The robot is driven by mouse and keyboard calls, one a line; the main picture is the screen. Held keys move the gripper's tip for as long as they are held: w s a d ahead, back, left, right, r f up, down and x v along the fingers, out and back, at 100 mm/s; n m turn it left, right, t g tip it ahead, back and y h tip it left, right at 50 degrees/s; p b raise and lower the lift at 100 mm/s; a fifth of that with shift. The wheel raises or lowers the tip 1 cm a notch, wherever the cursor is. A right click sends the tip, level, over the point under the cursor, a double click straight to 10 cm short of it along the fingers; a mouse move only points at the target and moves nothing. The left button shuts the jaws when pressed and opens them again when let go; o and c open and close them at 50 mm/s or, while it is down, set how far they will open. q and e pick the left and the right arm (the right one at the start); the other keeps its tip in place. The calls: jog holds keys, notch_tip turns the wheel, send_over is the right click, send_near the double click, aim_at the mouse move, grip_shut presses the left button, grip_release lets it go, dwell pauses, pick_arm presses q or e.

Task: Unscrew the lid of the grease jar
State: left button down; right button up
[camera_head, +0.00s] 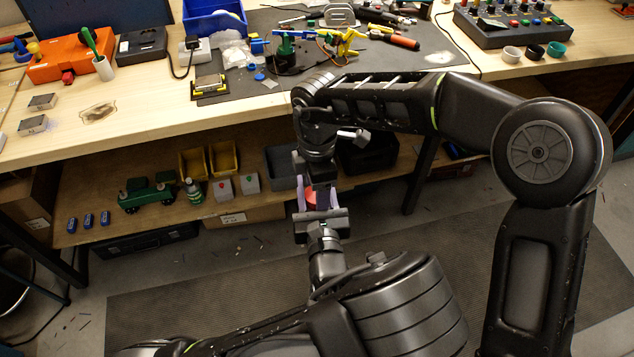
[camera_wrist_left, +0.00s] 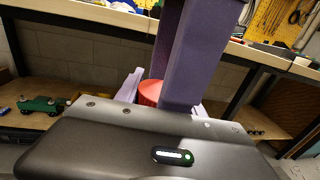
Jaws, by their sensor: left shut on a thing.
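A red round thing (camera_head: 311,197), which looks like the jar's lid, shows between my two grippers in the air in front of the bench. It also shows in the left wrist view (camera_wrist_left: 150,92), upright behind the wrist housing. My left gripper (camera_head: 319,196) is shut on the jar, its pale lavender fingers on either side. The jar's body is hidden. My right gripper (camera_wrist_left: 180,95) comes down from above. Its darker purple fingers reach the red lid and partly cover it. Whether they touch or grip it, I cannot tell.
The workbench (camera_head: 150,105) stands behind, with an orange case (camera_head: 68,58), a blue bin (camera_head: 214,18) and tools on a dark mat. A lower shelf (camera_head: 92,188) holds a green toy vehicle (camera_head: 147,192) and yellow bins (camera_head: 208,160). The floor in front is clear.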

jog(key=c, duration=1.4)
jog(key=o, duration=1.5)
jog(key=shift+c, duration=0.2)
jog(key=shift+r, duration=0.1)
jog(key=shift+r, duration=2.2)
jog(key=shift+c, duration=0.3)
